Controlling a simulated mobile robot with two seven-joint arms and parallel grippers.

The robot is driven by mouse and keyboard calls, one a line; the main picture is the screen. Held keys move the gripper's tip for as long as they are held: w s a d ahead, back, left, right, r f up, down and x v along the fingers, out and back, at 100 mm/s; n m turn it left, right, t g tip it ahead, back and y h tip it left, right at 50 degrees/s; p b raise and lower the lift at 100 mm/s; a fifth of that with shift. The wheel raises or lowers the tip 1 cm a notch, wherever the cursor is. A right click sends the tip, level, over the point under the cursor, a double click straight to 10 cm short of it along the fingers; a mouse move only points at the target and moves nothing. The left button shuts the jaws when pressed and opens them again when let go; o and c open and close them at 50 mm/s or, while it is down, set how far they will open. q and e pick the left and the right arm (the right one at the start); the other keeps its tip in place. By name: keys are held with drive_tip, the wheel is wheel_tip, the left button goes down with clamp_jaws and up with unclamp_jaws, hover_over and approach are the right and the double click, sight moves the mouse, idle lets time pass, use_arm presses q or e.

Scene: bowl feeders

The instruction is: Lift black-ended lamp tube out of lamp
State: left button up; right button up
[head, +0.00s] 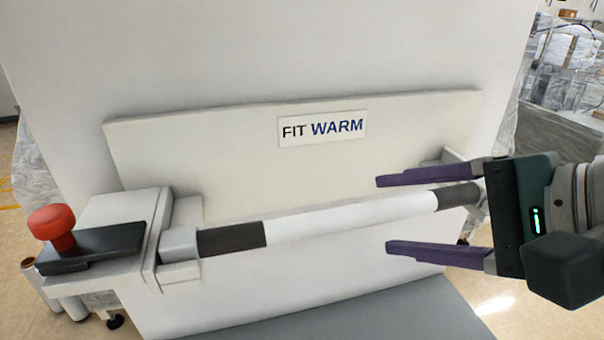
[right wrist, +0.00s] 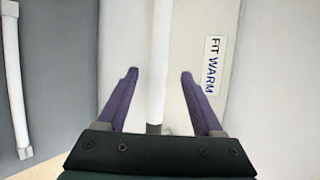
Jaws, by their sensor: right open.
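The lamp tube (head: 350,217) is white with a black band near each end. It spans the lamp (head: 200,160) from the left socket (head: 179,243) to the right end. My right gripper (head: 383,214) is open near the tube's right part, one purple finger on each side of it in the picture. In the right wrist view the tube (right wrist: 159,60) runs between the open fingers (right wrist: 159,73), with gaps on both sides. I cannot tell how deep the fingers reach. The right socket is partly hidden by my gripper. My left gripper is not in view.
A red button (head: 52,222) on a black plate stands at the lamp's left end. A panel with a FIT WARM label (head: 322,128) rises behind the tube. Another white tube (right wrist: 13,75) shows on a grey surface in the right wrist view, left of my gripper.

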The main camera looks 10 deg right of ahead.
sight(364, 217)
drive_tip(key=x, duration=0.2)
drive_tip(key=p+x, duration=0.1)
drive_tip(key=x, duration=0.1)
drive_tip(key=shift+a, duration=0.45)
clamp_jaws()
